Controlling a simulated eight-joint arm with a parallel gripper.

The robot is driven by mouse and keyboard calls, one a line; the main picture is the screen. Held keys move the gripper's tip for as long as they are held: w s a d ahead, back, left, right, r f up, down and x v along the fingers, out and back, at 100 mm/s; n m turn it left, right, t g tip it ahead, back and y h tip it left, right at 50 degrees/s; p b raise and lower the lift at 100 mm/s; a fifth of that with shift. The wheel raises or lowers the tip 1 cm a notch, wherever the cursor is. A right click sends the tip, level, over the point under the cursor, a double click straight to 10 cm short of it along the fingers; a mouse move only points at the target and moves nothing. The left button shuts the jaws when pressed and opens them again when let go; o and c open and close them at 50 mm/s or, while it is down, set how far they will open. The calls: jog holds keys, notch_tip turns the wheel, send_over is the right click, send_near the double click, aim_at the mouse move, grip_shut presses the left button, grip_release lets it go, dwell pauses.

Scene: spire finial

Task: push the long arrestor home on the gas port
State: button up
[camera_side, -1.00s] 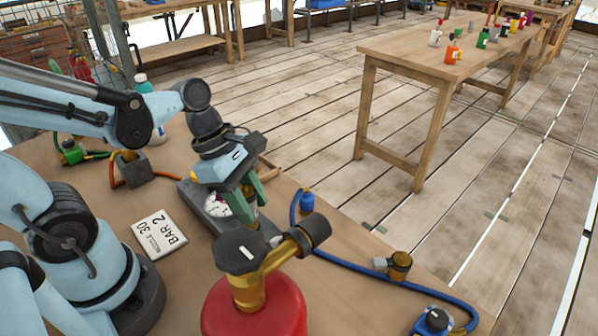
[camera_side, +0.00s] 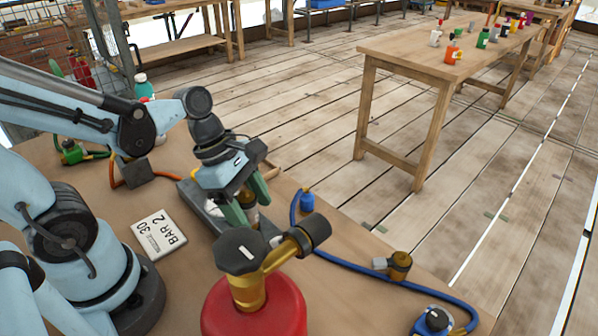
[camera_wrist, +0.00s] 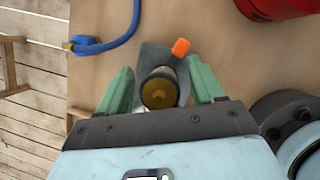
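A brass-ended cylindrical fitting, which looks like the arrestor (camera_wrist: 159,92), stands between my fingers in the wrist view, seen end-on. In the side view the brass part (camera_side: 247,197) shows only partly between the fingers. My gripper (camera_wrist: 160,78) has its two green fingers apart on either side of it, with a gap showing on both sides. In the side view my gripper (camera_side: 254,211) points down over a grey plate (camera_side: 188,190). The gas port itself is hidden, so I cannot tell how the fitting sits on it.
A red cylinder (camera_side: 252,308) with a brass valve (camera_side: 270,265) stands close in front. A blue hose (camera_side: 345,273) curves along the right edge. An orange piece (camera_wrist: 181,47) is close beside the fitting.

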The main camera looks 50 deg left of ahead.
jog(key=v, duration=1.2)
dwell(0.4)
jog(key=w+f+m+t+y, duration=0.2)
jog(key=w+m, duration=0.1)
jog(key=m, duration=0.8)
jog(key=w+f+m+t+y, duration=0.2)
jog(key=m+t, duration=0.1)
jog(key=m, duration=0.8)
jog(key=shift+w+a+f+m, duration=0.25)
jog(key=shift+w+a+m, duration=0.15)
